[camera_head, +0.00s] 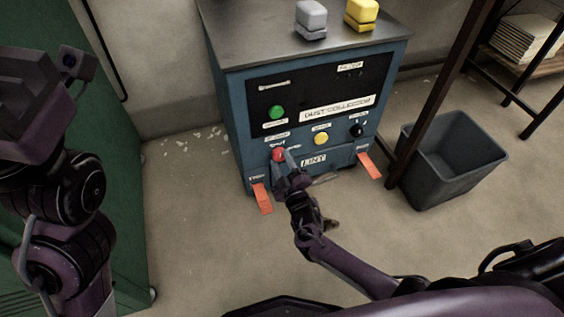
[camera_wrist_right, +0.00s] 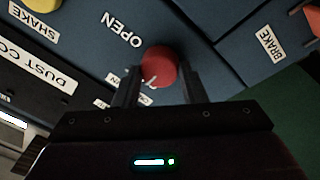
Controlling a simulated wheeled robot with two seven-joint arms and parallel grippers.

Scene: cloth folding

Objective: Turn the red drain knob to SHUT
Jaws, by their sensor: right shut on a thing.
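The red drain knob (camera_head: 279,154) is on the lower left of the blue cabinet's front. In the right wrist view the round red knob (camera_wrist_right: 159,62) sits between the two fingers, near an OPEN label (camera_wrist_right: 122,30). A small white mark shows on its lower edge; where it points I cannot tell. My right gripper (camera_head: 283,159) is shut on the knob, and its fingers also show in the wrist view (camera_wrist_right: 160,82). Part of the lettering under the knob is hidden by the gripper. My left arm shows at the left, but its gripper is not visible.
The dust collector cabinet (camera_head: 232,112) also bears a green button (camera_head: 277,112), a yellow button (camera_head: 321,138), a black knob (camera_head: 356,130) and two orange pedals (camera_head: 262,198) (camera_head: 369,166). A grey bin (camera_head: 452,165) stands right. A green cabinet (camera_head: 118,150) stands left.

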